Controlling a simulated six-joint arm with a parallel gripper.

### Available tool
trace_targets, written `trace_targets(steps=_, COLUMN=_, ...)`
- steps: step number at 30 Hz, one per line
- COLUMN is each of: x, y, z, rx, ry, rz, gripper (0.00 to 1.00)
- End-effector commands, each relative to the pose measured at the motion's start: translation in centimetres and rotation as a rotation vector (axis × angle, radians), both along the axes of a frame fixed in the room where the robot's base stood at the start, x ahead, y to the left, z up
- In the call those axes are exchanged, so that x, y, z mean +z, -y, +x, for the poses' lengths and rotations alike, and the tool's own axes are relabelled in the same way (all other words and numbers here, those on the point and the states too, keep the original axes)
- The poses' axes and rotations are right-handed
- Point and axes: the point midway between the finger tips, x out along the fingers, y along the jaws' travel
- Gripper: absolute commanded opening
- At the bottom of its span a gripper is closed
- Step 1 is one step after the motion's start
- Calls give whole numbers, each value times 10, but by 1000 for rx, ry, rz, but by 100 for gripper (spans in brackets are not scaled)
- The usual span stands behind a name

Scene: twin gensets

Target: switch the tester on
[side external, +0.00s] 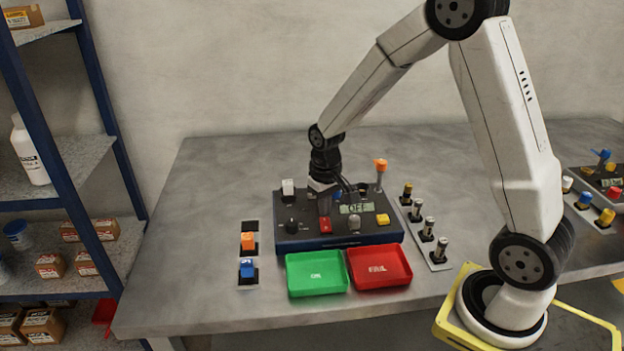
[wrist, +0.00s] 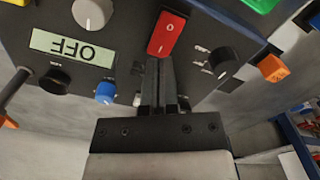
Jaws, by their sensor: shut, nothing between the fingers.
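The tester (side external: 291,244) is a dark box on the grey table, and its display (side external: 358,209) reads OFF; the display (wrist: 73,47) appears upside down in the wrist view. A red rocker switch (wrist: 166,33) with white marks sits on its top panel. The switch (side external: 325,224) also shows in the side view. My gripper (wrist: 164,66) is shut and empty, pointing down over the panel. In the wrist view its fingertips lie right beside the near end of the red switch; I cannot tell whether they touch it.
A green tray (side external: 296,290) and a red tray (side external: 362,283) stand in front. A second unit is far right.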

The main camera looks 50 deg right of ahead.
Motion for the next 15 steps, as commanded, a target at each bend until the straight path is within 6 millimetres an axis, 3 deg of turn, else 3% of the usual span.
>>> trace_targets(steps=15, x=-6, y=0, z=0, rx=0, ry=-1, rz=0, gripper=0)
